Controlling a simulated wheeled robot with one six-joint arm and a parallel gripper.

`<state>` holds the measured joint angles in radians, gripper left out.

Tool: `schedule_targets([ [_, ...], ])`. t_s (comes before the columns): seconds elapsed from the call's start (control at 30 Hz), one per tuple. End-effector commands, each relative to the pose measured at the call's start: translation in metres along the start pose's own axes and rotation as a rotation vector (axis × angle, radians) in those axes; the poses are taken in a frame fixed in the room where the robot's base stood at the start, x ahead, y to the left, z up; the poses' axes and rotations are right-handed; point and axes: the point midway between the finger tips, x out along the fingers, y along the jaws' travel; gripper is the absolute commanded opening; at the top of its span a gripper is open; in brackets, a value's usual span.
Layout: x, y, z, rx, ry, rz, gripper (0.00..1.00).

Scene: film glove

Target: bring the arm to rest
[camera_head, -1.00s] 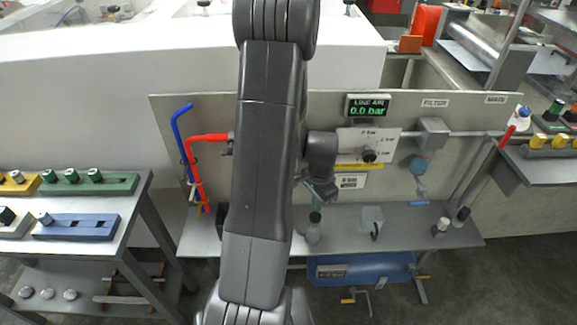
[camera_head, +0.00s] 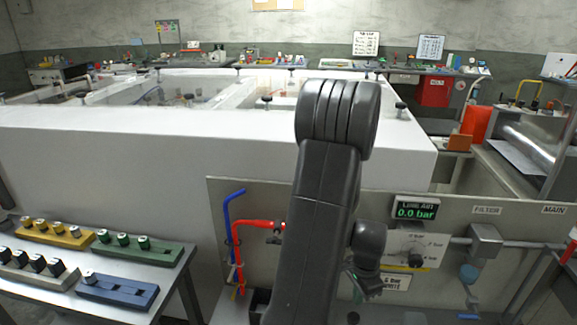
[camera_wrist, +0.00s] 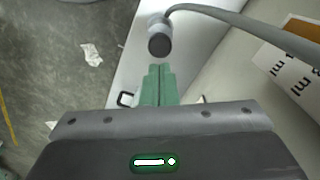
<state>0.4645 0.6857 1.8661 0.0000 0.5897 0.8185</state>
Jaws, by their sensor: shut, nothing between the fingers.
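My gripper (camera_wrist: 159,72) shows in the wrist view with its two green fingers together and nothing between them. A dark round-ended knob or cap (camera_wrist: 159,45) is just beyond the fingertips; I cannot tell how far below it lies. In the head view my dark grey arm stands in front of the air panel (camera_head: 262,200), and my gripper is mostly hidden low behind the arm. The display on the panel (camera_head: 415,208) reads 0.0 bar.
A grey bench (camera_head: 187,262) at left bears yellow, green and blue blocks with knobs. A red pipe (camera_head: 258,224) and a blue pipe (camera_head: 227,215) rise at the panel's left. A white-walled enclosure (camera_head: 100,155) stands behind. In the wrist view, floor with paper scraps (camera_wrist: 92,54) shows at left.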

Motion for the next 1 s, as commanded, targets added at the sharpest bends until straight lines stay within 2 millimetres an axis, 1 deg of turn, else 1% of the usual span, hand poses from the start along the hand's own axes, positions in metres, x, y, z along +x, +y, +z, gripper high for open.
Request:
schedule_targets([
  [0.03, 0.008, 0.0, 0.0, 0.0, -0.001, 0.001, 0.0],
  [0.3, 0.044, 0.0, 0.0, 0.0, -0.001, 0.001, 0.0],
  [0.4, 0.055, 0.001, 0.0, 0.0, -0.002, 0.002, 0.0],
  [0.5, 0.062, 0.0, 0.0, 0.0, -0.001, 0.001, 0.0],
  [0.6, 0.065, 0.0, 0.0, 0.0, 0.0, 0.0, 0.0],
  [1.0, 0.064, 0.002, 0.002, -0.004, -0.005, 0.005, 0.0],
])
